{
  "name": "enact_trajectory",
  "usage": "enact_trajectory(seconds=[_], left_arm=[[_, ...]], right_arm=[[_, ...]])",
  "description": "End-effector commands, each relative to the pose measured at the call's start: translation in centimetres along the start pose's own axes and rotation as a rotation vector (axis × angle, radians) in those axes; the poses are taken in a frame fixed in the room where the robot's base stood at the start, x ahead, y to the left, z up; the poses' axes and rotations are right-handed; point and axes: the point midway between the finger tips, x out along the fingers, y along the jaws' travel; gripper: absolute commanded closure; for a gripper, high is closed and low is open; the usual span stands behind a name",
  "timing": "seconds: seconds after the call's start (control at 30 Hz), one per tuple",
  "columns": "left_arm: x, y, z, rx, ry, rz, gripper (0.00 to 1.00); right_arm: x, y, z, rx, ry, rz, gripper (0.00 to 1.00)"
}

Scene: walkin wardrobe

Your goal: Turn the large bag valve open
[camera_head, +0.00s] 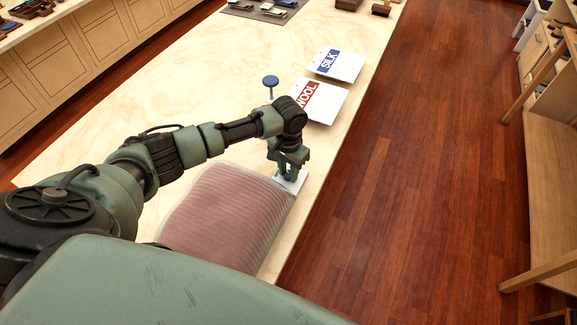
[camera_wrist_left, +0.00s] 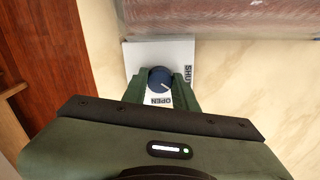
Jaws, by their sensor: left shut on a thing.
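The large bag (camera_head: 222,212), pinkish striped cloth under clear plastic, lies on the pale counter; its edge also shows in the left wrist view (camera_wrist_left: 220,18). Its valve is a dark blue round knob (camera_wrist_left: 159,80) on a white plate (camera_wrist_left: 150,52) beside the bag. The plate reads SHUT at right and OPEN at the bottom in the wrist view. The knob's pale mark points toward the lower right, between the two words. My left gripper (camera_head: 289,173) points down at the plate, its fingers (camera_wrist_left: 160,84) shut on both sides of the knob. My right gripper is out of view.
Beyond the gripper stand a blue round-topped post (camera_head: 271,82), a WOOL card (camera_head: 322,103) and a SILK card (camera_head: 338,65) on the counter (camera_head: 130,125). A grey mat (camera_head: 262,14) with small items is farther back. Open wooden floor (camera_head: 410,150) lies to the right.

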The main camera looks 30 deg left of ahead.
Motion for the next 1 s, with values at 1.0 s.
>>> enact_trajectory(seconds=[1.0], left_arm=[[-0.1,0.0,-0.1,0.840,0.003,0.000,1.00]], right_arm=[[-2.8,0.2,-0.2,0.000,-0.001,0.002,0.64]])
